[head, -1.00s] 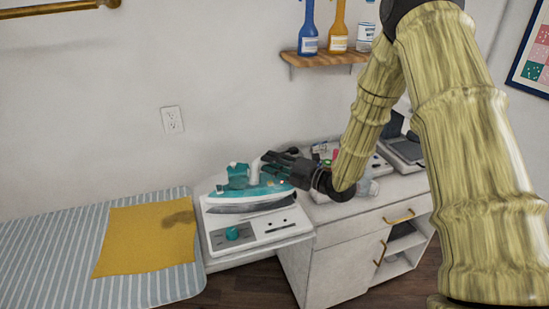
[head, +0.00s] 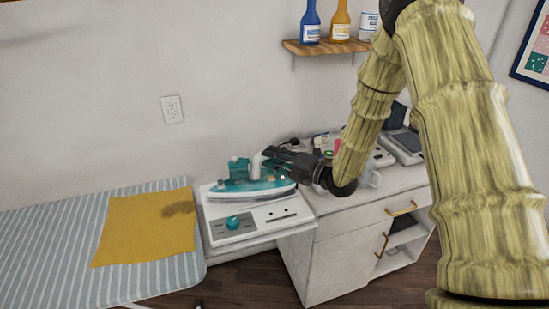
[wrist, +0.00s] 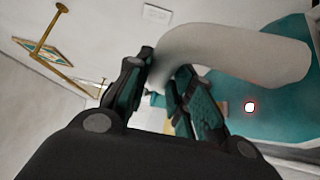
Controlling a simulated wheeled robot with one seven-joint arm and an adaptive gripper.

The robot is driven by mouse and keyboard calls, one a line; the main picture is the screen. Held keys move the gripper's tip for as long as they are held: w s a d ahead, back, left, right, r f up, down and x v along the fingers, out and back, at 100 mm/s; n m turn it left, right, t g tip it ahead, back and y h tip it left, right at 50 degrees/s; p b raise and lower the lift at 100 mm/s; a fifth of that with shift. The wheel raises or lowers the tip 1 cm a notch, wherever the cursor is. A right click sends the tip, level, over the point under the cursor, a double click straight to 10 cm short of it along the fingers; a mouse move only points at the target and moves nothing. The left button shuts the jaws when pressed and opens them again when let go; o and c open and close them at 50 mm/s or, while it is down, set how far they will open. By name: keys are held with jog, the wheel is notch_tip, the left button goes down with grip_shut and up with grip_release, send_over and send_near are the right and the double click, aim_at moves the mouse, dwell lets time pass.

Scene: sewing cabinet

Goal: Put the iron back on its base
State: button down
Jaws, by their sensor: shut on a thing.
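The teal iron (head: 250,184) with a white handle is over its white base (head: 250,229), which has a teal knob on its front panel. In the head view the iron's soleplate sits at the back part of the base; I cannot tell whether it rests fully on it. My gripper (head: 275,158) comes from the right and is shut on the iron's handle. In the wrist view my gripper (wrist: 163,82) has the white handle (wrist: 235,52) between its fingers, with the teal body (wrist: 265,110) at the right.
A striped ironing board (head: 60,235) with a scorched yellow cloth (head: 145,230) lies left of the base. A white cabinet (head: 345,255) stands right, with small items on top. A wall shelf (head: 325,47) holds bottles above.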

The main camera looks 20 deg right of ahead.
jog(key=shift+f+b, duration=0.35)
jog(key=shift+b, duration=0.05)
jog(key=c, duration=1.2)
grip_release()
jog(key=shift+o, duration=0.2)
jog(key=shift+f, duration=0.15)
jog(key=v, duration=1.2)
jog(key=shift+d, duration=0.1)
